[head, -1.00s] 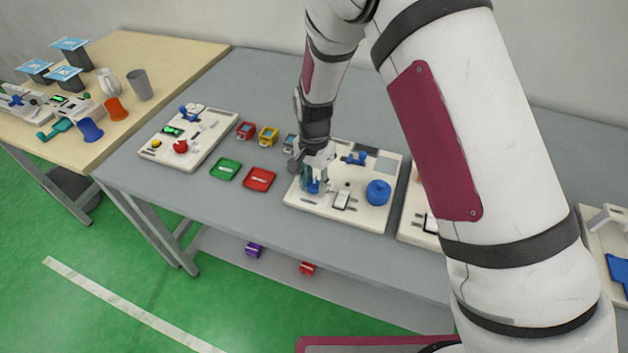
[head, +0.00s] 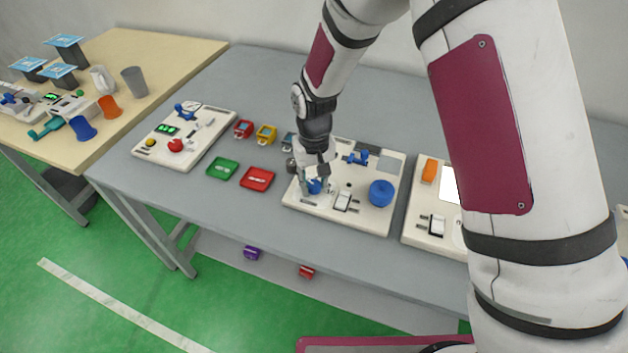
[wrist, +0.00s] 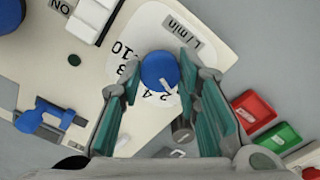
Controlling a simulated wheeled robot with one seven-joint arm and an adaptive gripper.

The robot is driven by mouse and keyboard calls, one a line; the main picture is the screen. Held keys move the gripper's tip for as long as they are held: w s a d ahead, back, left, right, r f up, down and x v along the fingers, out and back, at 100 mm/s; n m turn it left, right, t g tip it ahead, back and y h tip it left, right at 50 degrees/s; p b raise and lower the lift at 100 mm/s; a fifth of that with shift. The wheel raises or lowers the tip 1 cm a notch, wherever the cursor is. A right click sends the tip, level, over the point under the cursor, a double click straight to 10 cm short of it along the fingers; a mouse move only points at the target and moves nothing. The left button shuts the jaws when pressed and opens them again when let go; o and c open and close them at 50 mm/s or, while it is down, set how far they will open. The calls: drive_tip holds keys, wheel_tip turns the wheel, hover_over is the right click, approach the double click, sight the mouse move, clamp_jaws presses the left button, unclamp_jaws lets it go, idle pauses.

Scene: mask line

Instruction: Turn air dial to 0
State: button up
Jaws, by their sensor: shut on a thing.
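The air dial (wrist: 158,71) is a round blue knob on a white scale marked L/min (wrist: 188,32), with some numerals partly covered. It also shows in the head view (head: 315,187), near the front left of the middle white panel (head: 362,217). My gripper (wrist: 157,78) points down over the dial, with one green-padded finger on each side of the knob. The gripper is shut on the dial; it shows also in the head view (head: 314,183).
On the same panel are a white rocker switch (head: 343,200), a larger blue knob (head: 381,193) and a blue valve handle (head: 358,157). A green tray (head: 222,168) and a red tray (head: 257,178) lie left of the panel. Another panel (head: 432,231) stands close on the right.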

sight(314, 184)
drive_tip(key=shift+n, duration=0.8)
drive_tip(key=o, duration=1.1)
drive_tip(key=shift+o, duration=0.2)
drive_tip(key=shift+r, duration=0.1)
wheel_tip(314, 184, up, 12)
